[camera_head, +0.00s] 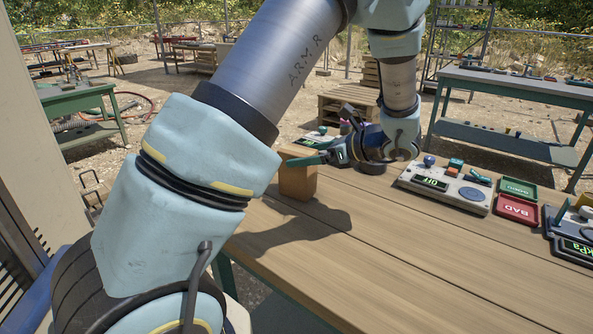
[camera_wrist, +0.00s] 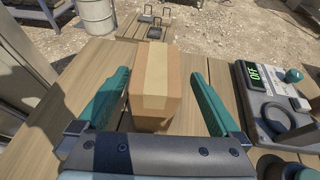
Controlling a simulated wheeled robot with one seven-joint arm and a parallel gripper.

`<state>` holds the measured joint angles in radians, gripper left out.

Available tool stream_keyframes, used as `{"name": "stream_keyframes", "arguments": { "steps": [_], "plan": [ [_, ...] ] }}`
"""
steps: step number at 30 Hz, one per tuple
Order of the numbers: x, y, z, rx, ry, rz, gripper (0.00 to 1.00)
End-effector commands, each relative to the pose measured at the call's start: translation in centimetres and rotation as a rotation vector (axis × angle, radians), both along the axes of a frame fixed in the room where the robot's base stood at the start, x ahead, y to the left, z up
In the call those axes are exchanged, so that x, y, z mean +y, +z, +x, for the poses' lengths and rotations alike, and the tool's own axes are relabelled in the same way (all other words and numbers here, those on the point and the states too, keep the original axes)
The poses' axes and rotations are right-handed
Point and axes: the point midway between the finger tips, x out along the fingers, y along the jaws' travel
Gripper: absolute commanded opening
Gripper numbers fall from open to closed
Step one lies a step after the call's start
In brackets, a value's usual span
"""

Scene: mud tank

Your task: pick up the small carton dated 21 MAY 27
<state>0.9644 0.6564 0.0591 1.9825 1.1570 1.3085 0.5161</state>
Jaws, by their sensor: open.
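A small brown carton (camera_head: 298,178) stands upright on the wooden table, near its left edge in the head view. In the wrist view the carton (camera_wrist: 156,85) stands between the two green fingers, nearer the left one, with a paler tape strip down its top and front. No date can be read on the sides that show. My gripper (camera_wrist: 162,95) is open, with a gap at least on the right side of the carton. In the head view my gripper (camera_head: 308,160) reaches in from the right at the carton's upper part, and partly hides it.
A red BAD tray (camera_head: 517,209) and a green tray (camera_head: 518,188) lie farther right. The front of the wooden table (camera_head: 400,270) is clear.

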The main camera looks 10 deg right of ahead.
Motion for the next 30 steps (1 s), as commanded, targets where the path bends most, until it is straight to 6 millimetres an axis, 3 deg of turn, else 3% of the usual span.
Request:
{"name": "stream_keyframes", "arguments": {
  "steps": [12, 21, 30],
  "plan": [
    [3.9, -1.4, 2.5, 0.001, 0.001, 0.001, 1.00],
    [4.3, -1.8, 2.9, 0.000, -0.001, 0.000, 1.00],
    [4.3, -1.8, 2.9, 0.000, -0.001, 0.000, 0.69]
  ]
}}
